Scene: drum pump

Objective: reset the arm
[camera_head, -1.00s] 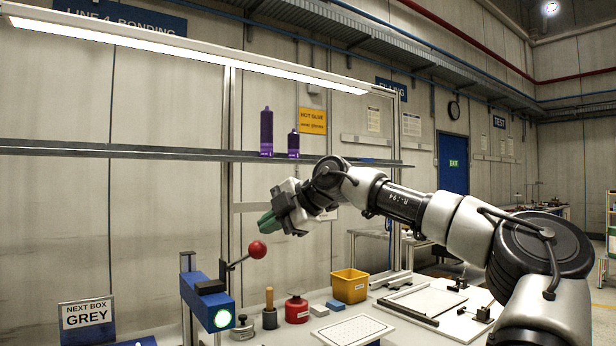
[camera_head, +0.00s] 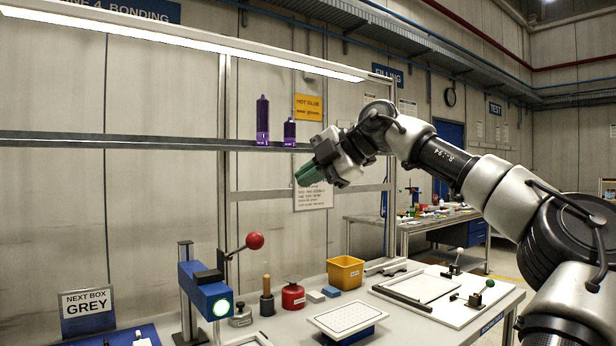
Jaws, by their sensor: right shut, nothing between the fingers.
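My right arm comes in from the right edge. Its gripper (camera_head: 306,174), with green fingertips, is shut and empty. It hangs in the air above the bench, pointing left, just below the shelf and in front of the back wall. It touches nothing. The blue press (camera_head: 205,290) with a red ball on its lever (camera_head: 254,241) and a lit green button stands on the bench to the lower left of the gripper, well apart from it. My left gripper is not in view.
The bench holds a yellow bin (camera_head: 345,272), a red can (camera_head: 293,296), a white perforated plate (camera_head: 347,318) and a white board fixture (camera_head: 447,292). Purple bottles (camera_head: 262,120) stand on the shelf (camera_head: 100,141). A "NEXT BOX GREY" sign (camera_head: 87,311) stands at left.

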